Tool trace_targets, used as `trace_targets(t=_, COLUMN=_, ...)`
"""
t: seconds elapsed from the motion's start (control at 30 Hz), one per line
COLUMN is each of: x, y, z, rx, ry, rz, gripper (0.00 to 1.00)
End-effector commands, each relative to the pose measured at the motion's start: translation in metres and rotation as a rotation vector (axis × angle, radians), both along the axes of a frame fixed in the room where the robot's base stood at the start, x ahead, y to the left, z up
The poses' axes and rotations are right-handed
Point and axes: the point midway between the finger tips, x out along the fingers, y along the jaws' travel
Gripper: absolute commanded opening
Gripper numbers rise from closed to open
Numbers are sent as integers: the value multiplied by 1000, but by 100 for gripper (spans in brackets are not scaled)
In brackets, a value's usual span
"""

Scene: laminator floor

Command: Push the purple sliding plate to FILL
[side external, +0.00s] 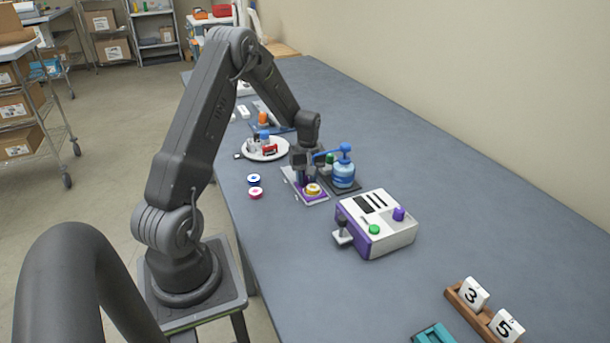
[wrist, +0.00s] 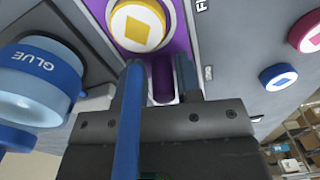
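The purple sliding plate (side external: 319,198) lies in a light grey track beside the blue glue bottle (side external: 343,175). It carries a yellow-and-white round piece (side external: 313,189), whose yellow diamond face fills the top of the wrist view (wrist: 137,26). My gripper (side external: 303,180) is low over the far end of the plate. In the wrist view its fingers (wrist: 160,82) stand apart on both sides of a purple post (wrist: 162,86). I cannot tell if they press on it.
The bottle's blue spout (wrist: 128,130) crosses close above my gripper. A blue disc (side external: 254,180) and a pink disc (side external: 255,193) lie left of the track. A white-and-purple machine (side external: 385,232) stands nearer the camera, and a round plate (side external: 258,155) with small items lies behind.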

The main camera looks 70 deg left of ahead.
Motion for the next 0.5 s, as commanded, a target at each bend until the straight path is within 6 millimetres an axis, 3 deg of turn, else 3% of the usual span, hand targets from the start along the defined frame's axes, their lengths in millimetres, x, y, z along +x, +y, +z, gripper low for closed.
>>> trace_targets(t=0.13, x=0, y=1, z=-1, rx=3, ry=-3, rz=2, gripper=48)
trace_targets(t=0.5, x=1, y=3, z=5, rx=6, ry=-5, rz=2, gripper=48)
